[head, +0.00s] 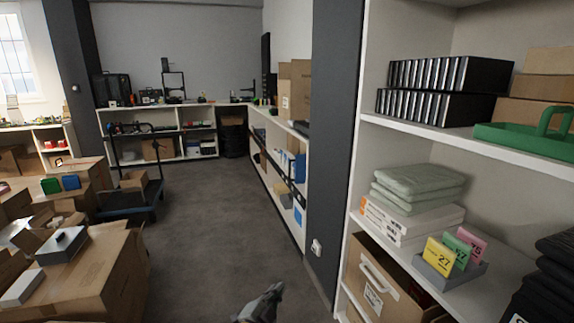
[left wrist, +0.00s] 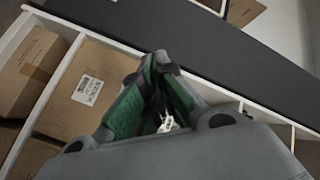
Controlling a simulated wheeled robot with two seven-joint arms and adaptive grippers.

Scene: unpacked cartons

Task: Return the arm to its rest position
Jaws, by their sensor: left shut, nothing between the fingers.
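My left gripper (head: 272,291) shows at the bottom middle of the head view, above the grey floor and left of the near shelf. In the left wrist view its green-padded fingers (left wrist: 156,62) meet at the tips, shut with nothing held. Its arm is mostly below the head view's edge. My right gripper is in neither view.
The near white shelf (head: 465,144) on the right holds black cases, towels and numbered cards. Cartons (head: 72,278) crowd the left, with a dark trolley (head: 128,205) behind. The grey floor (head: 215,215) between is clear. The wrist view shows a labelled carton (left wrist: 90,85) in a white shelf.

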